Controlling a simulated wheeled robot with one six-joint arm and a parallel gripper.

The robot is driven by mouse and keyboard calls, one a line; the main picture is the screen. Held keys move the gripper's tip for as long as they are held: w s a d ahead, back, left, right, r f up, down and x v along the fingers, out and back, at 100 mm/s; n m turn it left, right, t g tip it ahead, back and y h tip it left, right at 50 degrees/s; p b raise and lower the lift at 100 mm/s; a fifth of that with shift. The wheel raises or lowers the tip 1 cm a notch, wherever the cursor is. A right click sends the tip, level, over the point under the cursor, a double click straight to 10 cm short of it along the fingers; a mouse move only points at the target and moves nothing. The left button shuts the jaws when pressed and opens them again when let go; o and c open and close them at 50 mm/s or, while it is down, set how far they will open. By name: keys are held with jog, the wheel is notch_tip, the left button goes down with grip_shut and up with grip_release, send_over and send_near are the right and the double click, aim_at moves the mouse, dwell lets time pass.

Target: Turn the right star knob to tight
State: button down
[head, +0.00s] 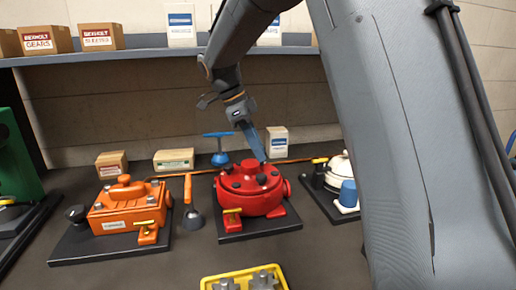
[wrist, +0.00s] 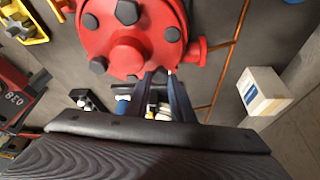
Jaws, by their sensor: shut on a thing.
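A round red motor (head: 248,196) stands on a dark base plate in the middle of the bench, with several dark knobs on its top. It also fills the top of the wrist view (wrist: 128,40). My gripper (head: 263,158) reaches down to the back right of its top. In the wrist view my gripper's two fingers (wrist: 162,76) meet the motor's rim, with a small dark thing between them. It looks like the right star knob and is mostly hidden, so its shape and turn cannot be told.
An orange motor (head: 125,208) stands left of the red one, with an orange-handled tool (head: 190,205) between. A white machine with a blue part (head: 348,193) is at right. A blue handwheel (head: 218,148) rises behind. A yellow tray (head: 210,283) holds grey gears in front.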

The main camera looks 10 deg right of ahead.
jog(key=shift+w+r+m, duration=0.15)
jog(key=shift+r+m, duration=0.05)
jog(key=shift+m, duration=0.3)
jog(key=c, duration=1.8)
grip_release()
jog(key=shift+c, duration=0.2)
jog(key=shift+f, duration=0.1)
jog(key=shift+b+v, duration=0.5)
jog(key=shift+v, duration=3.4)
jog(key=shift+o, duration=0.6)
